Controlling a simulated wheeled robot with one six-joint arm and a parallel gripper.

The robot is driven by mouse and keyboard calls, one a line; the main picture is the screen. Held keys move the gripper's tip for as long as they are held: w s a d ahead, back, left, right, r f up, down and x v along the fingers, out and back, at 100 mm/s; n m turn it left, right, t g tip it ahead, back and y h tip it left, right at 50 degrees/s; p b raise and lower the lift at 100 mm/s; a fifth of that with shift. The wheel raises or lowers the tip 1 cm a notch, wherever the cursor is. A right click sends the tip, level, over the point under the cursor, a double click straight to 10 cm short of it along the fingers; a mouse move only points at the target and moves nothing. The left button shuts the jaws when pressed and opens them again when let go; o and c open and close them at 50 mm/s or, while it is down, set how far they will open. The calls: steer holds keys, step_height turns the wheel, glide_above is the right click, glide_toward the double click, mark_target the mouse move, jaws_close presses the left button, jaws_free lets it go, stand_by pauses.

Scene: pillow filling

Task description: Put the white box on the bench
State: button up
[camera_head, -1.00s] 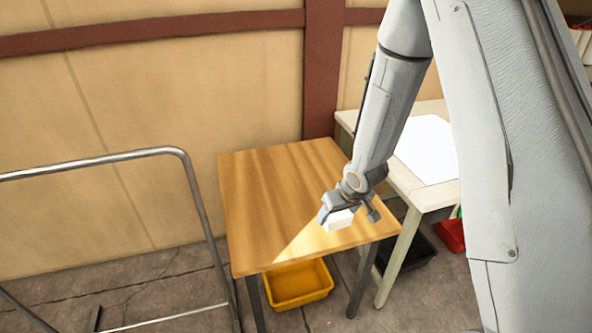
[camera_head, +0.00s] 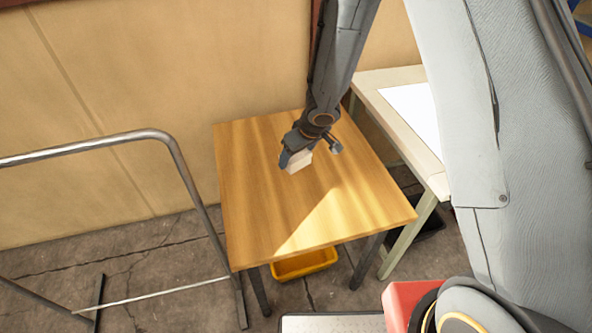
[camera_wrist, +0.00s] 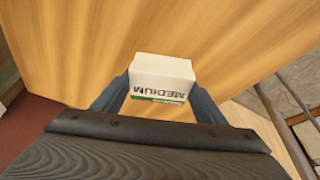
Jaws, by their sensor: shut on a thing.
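The white box (camera_head: 299,160) is between the fingers of my gripper (camera_head: 297,153), over the middle of the wooden bench (camera_head: 255,205). In the wrist view the white box (camera_wrist: 161,80) shows the word MEDIUM and a green strip, with a dark finger on each side of it. My gripper (camera_wrist: 158,98) is shut on it. The wooden bench top (camera_wrist: 70,40) fills the background beyond the box. I cannot tell whether the box touches the bench top or hangs just above it.
A pale table (camera_head: 374,97) with a white sheet stands to the right of the bench. A metal rail (camera_head: 190,185) stands close on the left. A yellow bin (camera_head: 305,263) is under the bench. The bench top around the box is clear.

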mark_target(296, 177)
steer(key=shift+f+b, duration=1.65)
steer(key=shift+f, duration=1.35)
steer(key=shift+f, duration=0.15)
steer(key=o, duration=1.1)
